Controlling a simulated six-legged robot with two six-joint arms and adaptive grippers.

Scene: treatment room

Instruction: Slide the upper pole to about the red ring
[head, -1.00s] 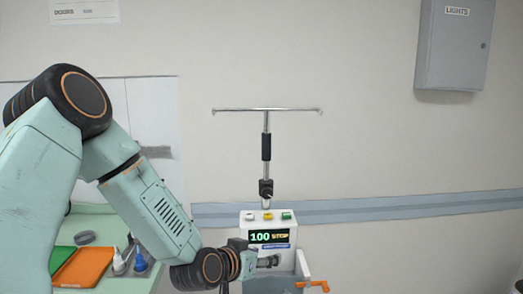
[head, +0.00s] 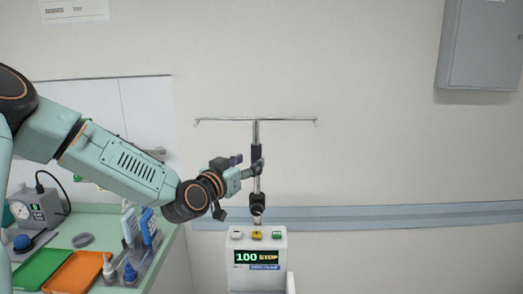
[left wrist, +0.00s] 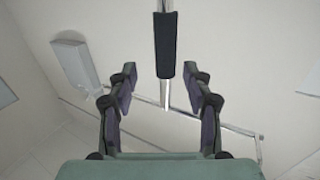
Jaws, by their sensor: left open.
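The upper pole (head: 257,184) is a thin upright metal rod with a T-shaped hook bar (head: 225,120) on top. A black sleeve (head: 256,150) sits on it, and a dark clamp (head: 256,211) is lower down, above the pump. My left gripper (head: 254,169) is at the pole, just below the sleeve. In the left wrist view my left gripper (left wrist: 160,80) is open, with the black sleeve (left wrist: 165,45) lined up between its two fingers. I cannot tell how deep the pole is between them. No red ring can be made out. My right gripper is not in view.
A white pump (head: 257,278) with a lit display stands below the clamp. At left, a green counter (head: 172,249) holds an orange tray (head: 78,272), bottles and a gauge device (head: 38,208). A grey wall box (head: 480,45) hangs at upper right.

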